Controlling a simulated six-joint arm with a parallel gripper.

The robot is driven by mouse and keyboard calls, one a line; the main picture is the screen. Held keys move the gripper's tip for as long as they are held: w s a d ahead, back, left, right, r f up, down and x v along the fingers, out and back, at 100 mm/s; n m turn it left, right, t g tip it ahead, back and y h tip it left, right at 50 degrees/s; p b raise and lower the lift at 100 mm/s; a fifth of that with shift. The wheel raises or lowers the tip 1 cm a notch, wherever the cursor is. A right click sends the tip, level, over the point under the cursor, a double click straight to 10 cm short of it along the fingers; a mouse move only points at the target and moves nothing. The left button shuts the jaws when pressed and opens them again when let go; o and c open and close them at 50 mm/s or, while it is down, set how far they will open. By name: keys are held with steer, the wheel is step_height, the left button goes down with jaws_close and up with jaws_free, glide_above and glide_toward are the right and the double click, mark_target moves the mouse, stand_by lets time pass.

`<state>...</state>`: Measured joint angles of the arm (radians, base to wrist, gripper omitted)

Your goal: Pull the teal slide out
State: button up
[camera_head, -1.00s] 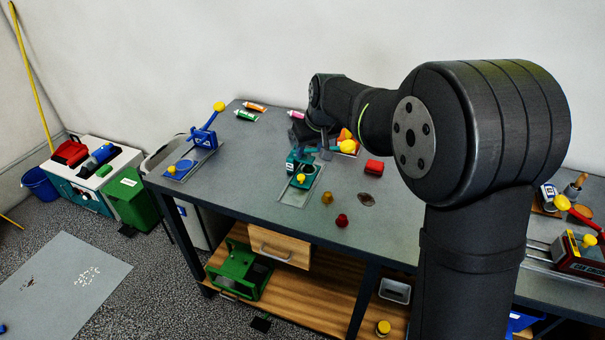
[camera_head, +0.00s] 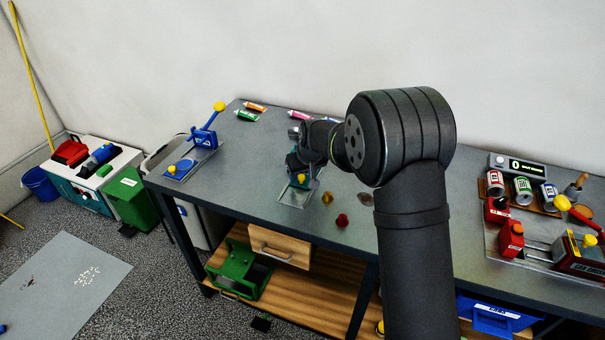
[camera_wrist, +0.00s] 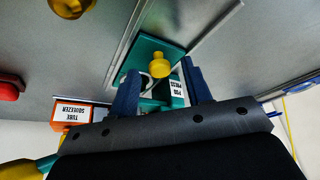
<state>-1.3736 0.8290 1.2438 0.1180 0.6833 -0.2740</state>
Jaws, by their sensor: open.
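The teal slide (camera_wrist: 178,50) carries a yellow knob (camera_wrist: 157,68) and lies on a grey metal base. The teal press body behind it bears a white "POD PRESS" label (camera_wrist: 177,89). In the head view, the yellow knob (camera_head: 301,178) shows above the metal base (camera_head: 291,199), and my arm covers much of the press. My gripper (camera_wrist: 160,70) is open in the wrist view, with one dark finger on each side of the knob. I cannot tell whether either finger touches it. The fingertips are hidden in the head view.
An orange box labelled "TUBE SQUEEZER" (camera_wrist: 72,111) sits beside the press. A brass-coloured piece (camera_head: 327,197) and a red piece (camera_head: 342,220) stand on the grey bench. A blue press (camera_head: 203,137) is at left; a red machine (camera_head: 577,254) is at far right. Bench front is mostly clear.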

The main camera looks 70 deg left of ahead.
steer(key=shift+c, duration=0.3)
jaws_close()
steer(key=s+d, duration=0.5)
steer(key=shift+s+d, duration=0.25)
steer(key=shift+s, duration=0.1)
steer(key=shift+s+d, duration=0.35)
steer(key=shift+d, duration=0.05)
steer(key=shift+f, duration=0.1)
steer(key=shift+o, duration=0.3)
jaws_free()
